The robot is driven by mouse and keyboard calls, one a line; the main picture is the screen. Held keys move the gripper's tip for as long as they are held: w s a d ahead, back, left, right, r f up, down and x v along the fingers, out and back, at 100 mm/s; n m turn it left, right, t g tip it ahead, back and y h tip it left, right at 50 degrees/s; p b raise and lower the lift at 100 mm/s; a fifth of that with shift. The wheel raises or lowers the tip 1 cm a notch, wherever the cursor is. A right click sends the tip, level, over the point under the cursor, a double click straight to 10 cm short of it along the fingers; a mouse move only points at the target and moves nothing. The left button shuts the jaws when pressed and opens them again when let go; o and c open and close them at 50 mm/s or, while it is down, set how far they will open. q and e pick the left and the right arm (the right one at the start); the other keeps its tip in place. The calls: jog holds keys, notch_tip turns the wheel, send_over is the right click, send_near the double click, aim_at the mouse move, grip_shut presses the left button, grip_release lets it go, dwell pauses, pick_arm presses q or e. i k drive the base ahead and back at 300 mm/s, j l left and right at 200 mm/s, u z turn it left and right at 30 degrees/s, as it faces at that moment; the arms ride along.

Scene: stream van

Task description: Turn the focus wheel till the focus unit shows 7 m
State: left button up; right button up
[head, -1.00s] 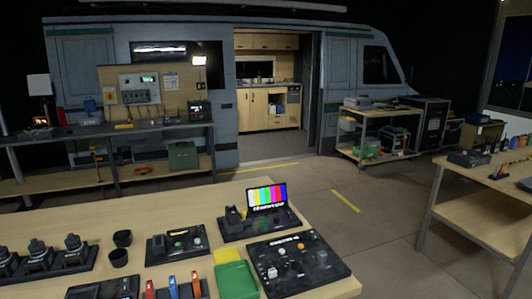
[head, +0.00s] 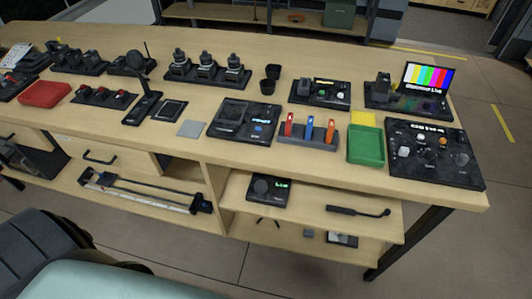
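I cannot tell for certain which device is the focus unit. A black unit with a dark round wheel and a small green display (head: 268,189) lies on the shelf under the table. On the table, a black unit with a blue knob and small display (head: 243,121) stands near the front. A black panel with knobs and a lit white readout (head: 435,152) stands at the right end. Another black unit with a yellowish display (head: 320,93) stands behind. The readouts are too small to read. Neither of my grippers is in view.
The wooden table (head: 110,38) holds a green tray (head: 366,146), a rack with red, blue and orange sticks (head: 308,133), a colour-bar monitor (head: 427,78), a red tray (head: 45,94) and joystick units (head: 206,70). A long metal rod (head: 140,190) lies on the lower shelf.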

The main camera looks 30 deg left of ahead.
aim_at(260, 185)
jog(key=u, duration=0.75)
